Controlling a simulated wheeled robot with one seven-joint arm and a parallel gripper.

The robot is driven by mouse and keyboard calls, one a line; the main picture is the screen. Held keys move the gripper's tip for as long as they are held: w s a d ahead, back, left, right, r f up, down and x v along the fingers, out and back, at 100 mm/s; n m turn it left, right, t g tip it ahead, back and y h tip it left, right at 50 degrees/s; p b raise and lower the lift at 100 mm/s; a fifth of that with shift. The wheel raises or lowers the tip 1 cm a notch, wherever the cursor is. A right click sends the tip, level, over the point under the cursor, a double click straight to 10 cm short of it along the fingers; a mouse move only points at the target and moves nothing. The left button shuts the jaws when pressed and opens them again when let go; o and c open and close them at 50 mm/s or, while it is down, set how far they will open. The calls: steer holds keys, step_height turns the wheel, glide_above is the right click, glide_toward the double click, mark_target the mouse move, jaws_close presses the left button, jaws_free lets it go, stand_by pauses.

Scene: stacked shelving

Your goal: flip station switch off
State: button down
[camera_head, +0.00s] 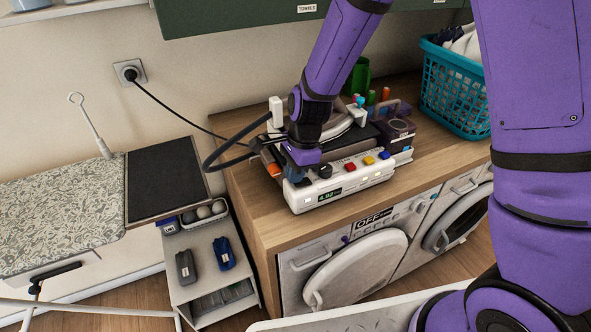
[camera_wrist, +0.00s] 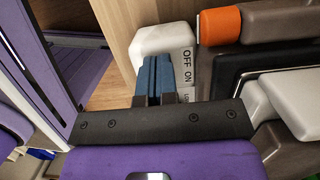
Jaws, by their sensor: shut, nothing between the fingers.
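The station (camera_head: 350,181) is a long white unit with a small green-lit display and red, yellow and blue buttons, standing at the front of the wooden counter. In the wrist view its white left end (camera_wrist: 165,38) carries an "OFF ON" label (camera_wrist: 188,68). My gripper (camera_head: 302,182) is at that left end. Its two blue fingertips (camera_wrist: 154,62) are shut together, empty, just beside the label and overlapping the white end in the picture. Whether they touch it I cannot tell. The switch itself is not distinguishable; the fingers may hide it.
The wooden counter (camera_head: 247,196) has bare room left of the station. An orange-ended grey item (camera_wrist: 220,26) lies close behind it. A teal basket (camera_head: 455,90) stands at the right. White washers (camera_head: 350,270) are below, and a black cable (camera_head: 185,118) runs from the wall outlet.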

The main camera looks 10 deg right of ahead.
mark_target(309, 180)
steer(key=shift+a+f, duration=0.1)
steer(key=shift+f, duration=0.05)
steer(key=shift+s+f+h, duration=0.1)
steer(key=shift+h, duration=0.2)
stand_by(0.3)
steer(key=shift+w+d+r, duration=0.15)
steer(key=shift+d+r, duration=0.05)
steer(key=shift+d, duration=0.2)
steer(key=shift+w+d+r, duration=0.1)
steer(key=shift+d+r, duration=0.05)
steer(key=shift+d, duration=0.25)
steer(key=shift+r, duration=0.1)
steer(key=shift+w+r, duration=0.1)
steer(key=shift+r, duration=0.15)
step_height(309, 180, up, 13)
steer(key=d, duration=0.2)
steer(key=shift+w+d, duration=0.25)
